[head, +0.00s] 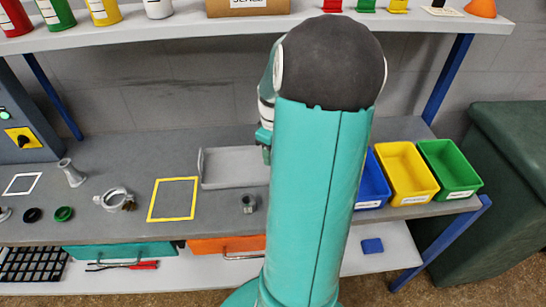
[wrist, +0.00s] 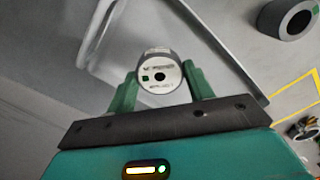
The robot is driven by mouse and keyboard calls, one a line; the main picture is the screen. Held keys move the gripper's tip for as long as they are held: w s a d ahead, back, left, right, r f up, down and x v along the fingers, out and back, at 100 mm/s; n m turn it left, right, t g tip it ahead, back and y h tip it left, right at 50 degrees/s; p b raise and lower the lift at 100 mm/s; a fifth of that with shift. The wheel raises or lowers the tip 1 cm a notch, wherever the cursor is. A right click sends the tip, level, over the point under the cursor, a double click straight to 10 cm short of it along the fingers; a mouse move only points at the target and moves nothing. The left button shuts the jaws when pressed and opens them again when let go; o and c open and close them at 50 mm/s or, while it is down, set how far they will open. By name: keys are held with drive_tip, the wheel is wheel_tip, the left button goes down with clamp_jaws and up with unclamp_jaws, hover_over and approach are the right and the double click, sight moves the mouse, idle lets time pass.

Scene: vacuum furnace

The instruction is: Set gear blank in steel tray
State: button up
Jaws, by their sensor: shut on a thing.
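A round grey part with a pale, printed end face, a dark centre hole and a small green square, which I take as the gear blank (wrist: 160,76), sits between the two green fingers of my gripper (wrist: 161,84) in the wrist view. The gripper is shut on it. The steel tray (head: 228,168) is a shallow grey tray on the bench in the head view, its right end hidden by my arm. Its rim (wrist: 213,40) runs behind the blank in the wrist view. I cannot tell the blank's height over the tray.
A grey hollow cylinder (head: 249,203) stands in front of the tray. A yellow square outline (head: 173,178) marks the bench to the left. Blue (head: 371,187), yellow (head: 405,172) and green (head: 449,168) bins stand right. A shelf (head: 180,29) overhangs the back.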

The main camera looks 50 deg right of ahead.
drive_tip(key=shift+w+d+f, duration=0.1)
drive_tip(key=shift+d+f, duration=0.05)
drive_tip(key=shift+f, duration=1.5)
drive_tip(key=shift+f, duration=0.1)
drive_tip(key=o, duration=1.2)
drive_tip(key=shift+o, duration=0.2)
wheel_tip(320, 180, up, 12)
drive_tip(key=w+a+r+t+h, duration=0.15)
drive_tip(key=a+r, duration=0.25)
drive_tip(key=a, duration=0.5)
drive_tip(key=w+a+r, duration=0.2)
drive_tip(key=a+r, duration=0.1)
drive_tip(key=a, duration=0.7)
drive_tip(key=s+a+r+t, duration=0.1)
drive_tip(key=s+a+t, duration=0.1)
drive_tip(key=a, duration=0.6)
drive_tip(key=s+a+r+t+y, duration=0.1)
drive_tip(key=s+a, duration=0.3)
drive_tip(key=a, duration=0.5)
drive_tip(key=shift+m+t, duration=0.3)
drive_tip(key=shift+t, duration=0.25)
drive_tip(key=shift+a+y, duration=0.1)
drive_tip(key=shift+y, duration=0.15)
